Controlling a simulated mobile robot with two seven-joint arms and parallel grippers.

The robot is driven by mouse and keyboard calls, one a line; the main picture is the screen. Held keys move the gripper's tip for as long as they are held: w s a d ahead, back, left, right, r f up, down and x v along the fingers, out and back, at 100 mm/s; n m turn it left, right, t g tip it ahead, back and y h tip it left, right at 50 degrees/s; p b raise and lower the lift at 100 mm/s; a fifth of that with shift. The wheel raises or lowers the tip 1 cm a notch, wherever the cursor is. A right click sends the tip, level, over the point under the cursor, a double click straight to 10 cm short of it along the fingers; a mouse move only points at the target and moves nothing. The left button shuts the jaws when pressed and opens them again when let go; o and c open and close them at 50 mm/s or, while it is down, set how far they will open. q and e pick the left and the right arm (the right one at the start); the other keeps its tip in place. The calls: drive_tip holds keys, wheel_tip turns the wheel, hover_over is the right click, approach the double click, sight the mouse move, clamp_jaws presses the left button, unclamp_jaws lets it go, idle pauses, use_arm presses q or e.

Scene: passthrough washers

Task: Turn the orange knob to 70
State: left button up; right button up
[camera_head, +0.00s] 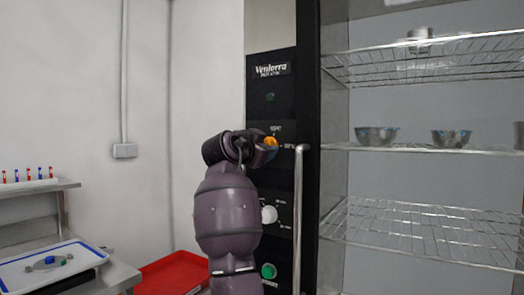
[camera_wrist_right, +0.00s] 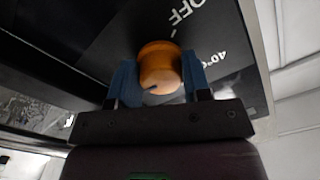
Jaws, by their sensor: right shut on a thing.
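The orange knob (camera_head: 271,142) sits on the black control panel (camera_head: 270,200) of the washer, partly hidden by my right gripper (camera_head: 262,150) in the head view. In the right wrist view the knob (camera_wrist_right: 160,67) is between the two blue fingers of my right gripper (camera_wrist_right: 158,82), which is shut on it. A "70" mark is not seen. My left gripper is not in view.
A white knob (camera_head: 269,214) and a green button (camera_head: 268,271) are below on the panel. A vertical metal handle (camera_head: 299,215) stands close to its right. Wire shelves with metal bowls (camera_head: 376,135) are further right. A red tray (camera_head: 172,275) is lower left.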

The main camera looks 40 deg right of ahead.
drive_tip(key=shift+s+d+r, duration=0.1)
drive_tip(key=shift+s+r, duration=0.05)
drive_tip(key=shift+r, duration=0.35)
drive_tip(key=o, duration=0.5)
drive_tip(key=shift+c, duration=0.2)
drive_tip(key=o, duration=0.4)
drive_tip(key=shift+d+f, duration=0.15)
drive_tip(key=shift+f, duration=0.2)
drive_tip(key=shift+w, duration=0.2)
drive_tip(key=v, duration=1.1)
